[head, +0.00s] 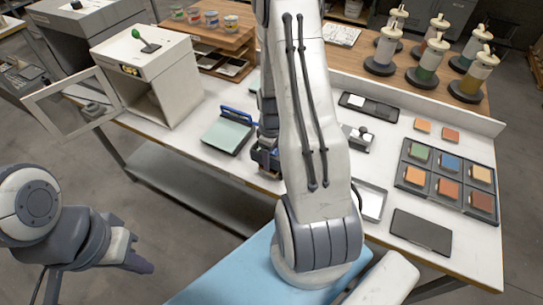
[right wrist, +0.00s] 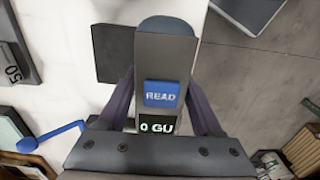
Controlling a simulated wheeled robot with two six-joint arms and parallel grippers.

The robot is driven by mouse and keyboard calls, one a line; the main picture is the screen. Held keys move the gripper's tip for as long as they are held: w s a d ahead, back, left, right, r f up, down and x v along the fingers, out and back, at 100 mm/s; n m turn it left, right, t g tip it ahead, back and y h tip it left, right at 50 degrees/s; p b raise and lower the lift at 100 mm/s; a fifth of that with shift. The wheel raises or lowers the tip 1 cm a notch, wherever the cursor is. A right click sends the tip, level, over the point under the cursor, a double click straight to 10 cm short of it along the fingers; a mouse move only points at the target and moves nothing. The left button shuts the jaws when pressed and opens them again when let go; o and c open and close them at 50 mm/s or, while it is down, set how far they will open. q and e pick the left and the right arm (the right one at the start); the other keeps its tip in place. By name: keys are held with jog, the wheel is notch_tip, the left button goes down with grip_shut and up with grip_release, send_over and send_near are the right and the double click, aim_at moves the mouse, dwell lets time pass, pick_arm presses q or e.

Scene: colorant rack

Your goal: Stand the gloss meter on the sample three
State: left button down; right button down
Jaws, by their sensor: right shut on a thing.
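The gloss meter (right wrist: 160,65) is a grey block with a blue READ button and a display showing 0 GU. In the right wrist view my right gripper (right wrist: 160,88) is shut on it, one finger on each side. A dark plate (right wrist: 114,52) shows just left of the meter, partly covered by it; I cannot tell whether they touch. In the head view my right arm hides most of the gripper and the meter. No readable label marks sample three. My left gripper (head: 140,263) is off the table at the lower left, apparently empty; its opening is unclear.
A dark tray (head: 432,198) of coloured squares stands on the right of the white table. Near it lie two loose orange squares (head: 423,125) and a dark panel (head: 421,232). A white cabinet (head: 145,75) with an open door stands left. Several capped canisters (head: 425,65) stand behind.

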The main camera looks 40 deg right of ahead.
jog(key=shift+f, duration=0.1)
jog(key=shift+f, duration=0.15)
jog(key=shift+c, duration=0.2)
grip_release()
jog(key=shift+r, duration=0.2)
jog(key=shift+r, duration=0.2)
notch_tip(320, 180, up, 12)
jog(key=b, duration=0.2)
jog(key=shift+f+b, duration=0.1)
jog(key=shift+b, duration=0.3)
